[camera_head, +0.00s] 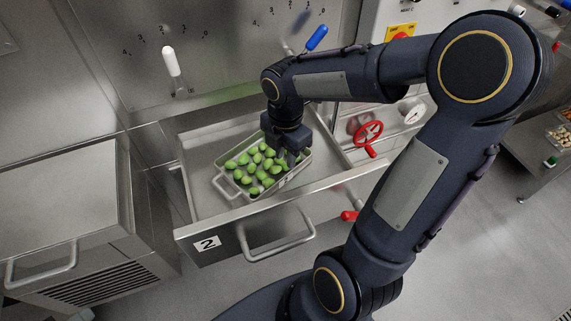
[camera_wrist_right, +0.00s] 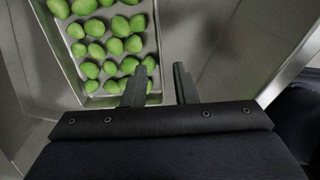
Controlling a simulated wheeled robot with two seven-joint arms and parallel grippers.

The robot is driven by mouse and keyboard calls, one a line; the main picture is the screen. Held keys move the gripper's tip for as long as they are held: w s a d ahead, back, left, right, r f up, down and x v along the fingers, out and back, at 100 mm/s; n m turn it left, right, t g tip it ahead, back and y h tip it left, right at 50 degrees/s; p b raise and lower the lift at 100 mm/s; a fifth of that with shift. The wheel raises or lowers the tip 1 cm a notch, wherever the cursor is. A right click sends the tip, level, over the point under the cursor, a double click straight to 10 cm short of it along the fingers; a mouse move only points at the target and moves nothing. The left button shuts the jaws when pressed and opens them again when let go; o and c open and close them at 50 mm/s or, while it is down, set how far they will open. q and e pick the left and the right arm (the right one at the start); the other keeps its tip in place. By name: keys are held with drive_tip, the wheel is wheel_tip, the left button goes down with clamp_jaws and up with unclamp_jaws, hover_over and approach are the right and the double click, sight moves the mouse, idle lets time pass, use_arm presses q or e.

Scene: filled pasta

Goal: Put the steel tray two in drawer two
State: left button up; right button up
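The steel tray (camera_head: 222,190) with several green filled-pasta pieces lies inside the open drawer (camera_head: 196,150), whose front carries a "2" label. In the right wrist view the tray (camera_wrist_right: 154,52) is at the upper left, with green pieces in it. My right gripper (camera_head: 291,158) is at the tray's right side, pointing down. In the wrist view its fingers (camera_wrist_right: 160,78) are apart with nothing clamped between them; one is over the tray's inside and the other beyond its rim. I cannot tell whether a finger touches the tray. My left gripper is not in view.
The drawer's bar handle (camera_head: 280,243) sticks out at the front. A steel cabinet (camera_head: 65,190) stands at the left. A red valve wheel (camera_head: 369,132) is right of the drawer, and white (camera_head: 170,62) and blue (camera_head: 317,38) levers are on the panel behind. The drawer floor left of the tray is bare.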

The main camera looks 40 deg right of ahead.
drive_tip(key=s+a+r+m+t+y, duration=0.1)
drive_tip(key=s+a+r+m+t, duration=0.1)
drive_tip(key=s+m, duration=0.2)
drive_tip(key=s+a+r+m+t+y, duration=0.1)
drive_tip(key=s+a+r+m, duration=0.1)
drive_tip(key=m, duration=0.8)
drive_tip(key=s+a+r+m+t+y, duration=0.1)
drive_tip(key=s+a+r+m+t, duration=0.1)
drive_tip(key=s+m, duration=0.4)
drive_tip(key=shift+s+a+r+m+t+y, duration=0.3)
drive_tip(key=shift+s+a+m+y, duration=0.1)
drive_tip(key=shift+a+m, duration=0.35)
drive_tip(key=shift+d, duration=0.1)
